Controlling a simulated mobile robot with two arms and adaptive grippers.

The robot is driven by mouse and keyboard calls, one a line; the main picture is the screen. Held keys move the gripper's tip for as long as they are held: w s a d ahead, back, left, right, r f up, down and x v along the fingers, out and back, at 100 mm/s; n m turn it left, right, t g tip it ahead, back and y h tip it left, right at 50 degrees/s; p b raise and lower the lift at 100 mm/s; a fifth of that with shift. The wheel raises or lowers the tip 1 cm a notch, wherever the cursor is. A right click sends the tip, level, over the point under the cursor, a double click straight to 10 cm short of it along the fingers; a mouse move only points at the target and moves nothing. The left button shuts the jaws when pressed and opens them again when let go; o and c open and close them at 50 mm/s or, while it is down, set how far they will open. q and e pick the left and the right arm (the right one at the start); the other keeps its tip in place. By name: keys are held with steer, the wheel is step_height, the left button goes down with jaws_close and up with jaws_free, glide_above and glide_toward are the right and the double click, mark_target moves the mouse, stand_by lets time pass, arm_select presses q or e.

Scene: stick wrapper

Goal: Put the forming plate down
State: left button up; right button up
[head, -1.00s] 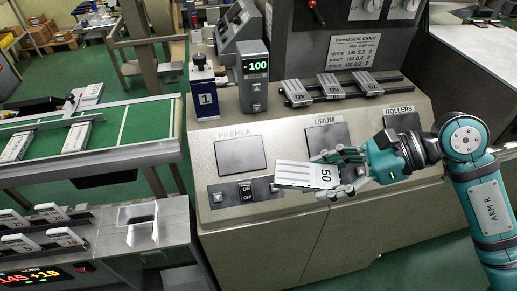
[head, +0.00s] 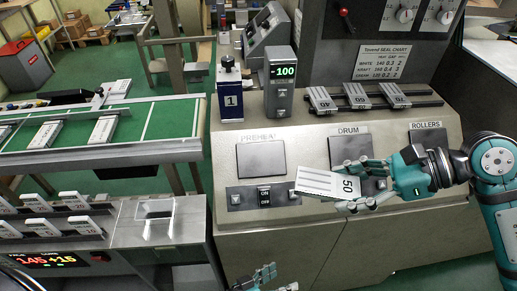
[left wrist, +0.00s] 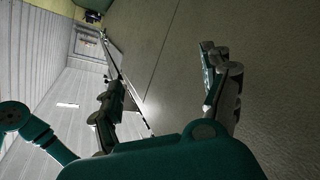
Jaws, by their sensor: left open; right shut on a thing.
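The forming plate marked 50 (head: 327,184) is a pale grey ribbed plate, tilted, in front of the machine's sloping panel in the head view. My right gripper (head: 368,186) is shut on its right end. Whether the plate touches the panel I cannot tell. My left gripper (head: 265,284) shows at the bottom edge of the head view, low in front of the machine, open and empty. Its spread fingers also show in the left wrist view (left wrist: 165,95). A rack (head: 375,103) on top of the machine holds 3 similar plates.
A stand marked 1 (head: 230,92) and a box with a green display (head: 281,78) stand on the machine top.

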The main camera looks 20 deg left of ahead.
mark_target(318, 180)
arm_select(q)
step_height(318, 180, up, 24)
steer(key=s+d+m+g+h, duration=0.1)
steer(key=m+g+h, duration=0.35)
steer(key=m, duration=0.95)
steer(key=s+m+g+h, duration=0.2)
steer(key=m+g, duration=0.6)
steer(key=m, duration=0.5)
steer(key=w+a+r+m+t+y, duration=0.1)
steer(key=w+a+r+m, duration=0.2)
steer(key=r+m, duration=0.4)
steer(key=w+a+r+m+t+y, duration=0.1)
steer(key=w+a+r+m+y, duration=0.15)
steer(key=r+m, duration=0.5)
steer(key=w+a+r+m+t, duration=0.1)
steer(key=w+a+r+m, duration=0.3)
steer(key=m, duration=0.6)
steer(key=x, duration=0.8)
steer(key=s+x, duration=0.1)
steer(key=x, duration=0.3)
steer(key=shift+d+r, duration=0.2)
steer(key=shift+d, duration=0.15)
steer(key=shift+g, duration=0.25)
steer(key=c, duration=1.2)
steer(key=o, duration=1.2)
